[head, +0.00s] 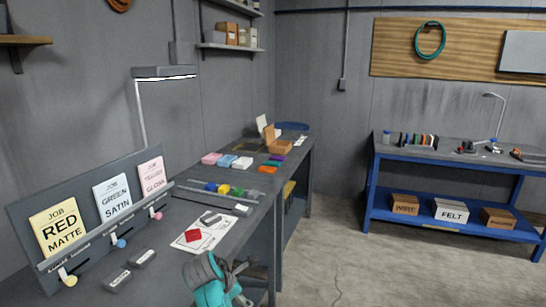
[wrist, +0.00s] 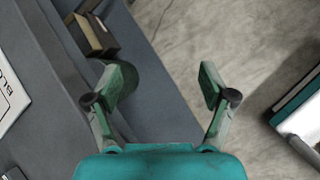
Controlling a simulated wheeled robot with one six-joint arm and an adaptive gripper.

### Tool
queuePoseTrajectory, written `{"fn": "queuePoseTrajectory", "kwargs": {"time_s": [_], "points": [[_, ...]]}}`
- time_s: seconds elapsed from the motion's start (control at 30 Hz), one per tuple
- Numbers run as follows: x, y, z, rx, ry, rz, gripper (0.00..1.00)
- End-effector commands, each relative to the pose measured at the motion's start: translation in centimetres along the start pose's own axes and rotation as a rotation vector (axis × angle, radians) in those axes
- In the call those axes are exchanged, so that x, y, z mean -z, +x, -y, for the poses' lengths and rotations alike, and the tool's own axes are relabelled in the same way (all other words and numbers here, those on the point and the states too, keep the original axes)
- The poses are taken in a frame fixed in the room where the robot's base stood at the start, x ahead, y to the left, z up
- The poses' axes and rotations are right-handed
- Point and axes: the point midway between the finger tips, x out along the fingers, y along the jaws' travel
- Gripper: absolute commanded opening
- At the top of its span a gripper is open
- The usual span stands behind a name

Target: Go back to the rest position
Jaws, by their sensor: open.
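My gripper (wrist: 162,82) is open and empty in the wrist view, its two green fingers wide apart. Between and beyond them lie the dark bench edge and the pale concrete floor. In the head view my gripper (head: 240,270) shows at the bottom centre, by the right edge of the near workbench (head: 165,262). A red block (head: 193,236) sits on a white sheet (head: 205,231) on that bench, apart from the gripper.
A job board (head: 88,217) with three cards stands at the left. Small coloured blocks (head: 223,189) and stacked coloured pieces (head: 242,163) lie farther along the bench. A blue-framed table (head: 460,154) stands at the right. The floor (head: 345,245) between is clear.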

Motion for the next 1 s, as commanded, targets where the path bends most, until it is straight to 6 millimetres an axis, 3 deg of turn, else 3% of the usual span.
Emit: {"fn": "queuePoseTrajectory", "kwargs": {"time_s": [0.03,0.2,0.5,0.77,1.0], "points": [[0.5,2.1,1.9,-0.01,0.033,-0.002,0.83],[1.8,7.3,7.2,-0.075,0.173,-0.015,0.83],[4.2,13.4,17.5,-0.186,0.432,-0.062,0.83],[6.0,15.2,26.9,-0.274,0.672,-0.123,0.83],[7.5,14.2,35.3,-0.351,0.904,-0.194,0.83]]}}
